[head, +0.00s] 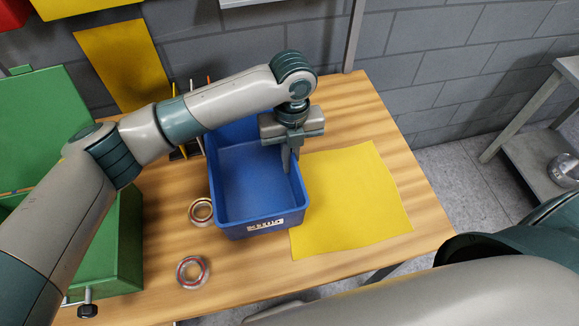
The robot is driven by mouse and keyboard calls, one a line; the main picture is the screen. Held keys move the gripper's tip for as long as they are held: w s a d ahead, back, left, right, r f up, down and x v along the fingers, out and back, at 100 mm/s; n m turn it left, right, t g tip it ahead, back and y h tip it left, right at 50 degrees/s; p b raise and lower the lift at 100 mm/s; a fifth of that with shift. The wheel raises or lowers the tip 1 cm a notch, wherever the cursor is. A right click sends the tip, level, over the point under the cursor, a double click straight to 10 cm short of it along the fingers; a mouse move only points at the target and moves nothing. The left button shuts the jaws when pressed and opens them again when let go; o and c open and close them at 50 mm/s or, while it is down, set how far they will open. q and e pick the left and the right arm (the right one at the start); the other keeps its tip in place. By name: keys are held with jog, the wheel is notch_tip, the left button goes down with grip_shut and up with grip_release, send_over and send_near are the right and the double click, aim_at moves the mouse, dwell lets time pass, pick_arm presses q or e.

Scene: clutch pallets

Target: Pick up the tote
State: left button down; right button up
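The blue tote (252,229) stands upright on the wooden table, with an empty blue floor and a white label on its front wall. My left gripper (290,165) points down at the tote's right wall. Its fingers are close together at the rim, one on the inner side and one on the outer side, and look shut on the wall. My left arm crosses over the tote's back part and hides some of it. My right arm enters at the lower right, and its gripper is outside the view.
A yellow sheet (350,205) lies right of the tote. Two ring-shaped parts (193,272) (202,212) lie to its left and front. An open green case (125,235) stands at the left. A grey shelf (540,165) is at the far right. The table's front is mostly clear.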

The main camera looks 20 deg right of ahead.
aim_at(289, 176)
pick_arm(q)
notch_tip(289, 176, down, 3)
jog(key=shift+f+p, duration=0.15)
jog(key=shift+p, duration=0.6)
jog(key=shift+f, duration=0.1)
jog(key=shift+s+a+f, duration=0.1)
jog(key=shift+f, duration=0.3)
jog(key=c, duration=2)
grip_release()
jog(key=shift+s+f, duration=0.1)
jog(key=shift+f, duration=0.1)
jog(key=shift+a, duration=0.1)
